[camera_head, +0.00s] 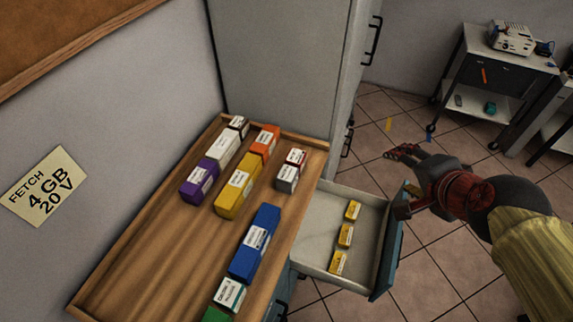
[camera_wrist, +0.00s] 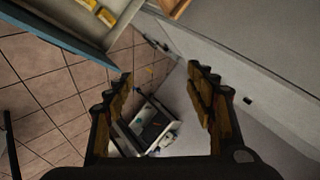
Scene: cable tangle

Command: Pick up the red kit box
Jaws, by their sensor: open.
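A small box with red on it and a white label (camera_head: 297,156) stands near the right edge of the wooden tray top, behind a grey box (camera_head: 287,179). I cannot tell for sure which one is the red kit box. My gripper (camera_head: 397,181) is open and empty, right of the tray, by the open drawer's outer end. In the wrist view its spread fingers (camera_wrist: 160,76) frame only floor, wall and a distant cart; neither reddish box shows there.
The tray (camera_head: 140,270) also holds purple, white, orange, yellow, blue and green boxes. An open drawer (camera_head: 318,205) with yellow boxes (camera_head: 345,235) juts out to its right. A tall grey cabinet (camera_head: 285,65) stands behind. A cart (camera_head: 490,75) stands at the far right.

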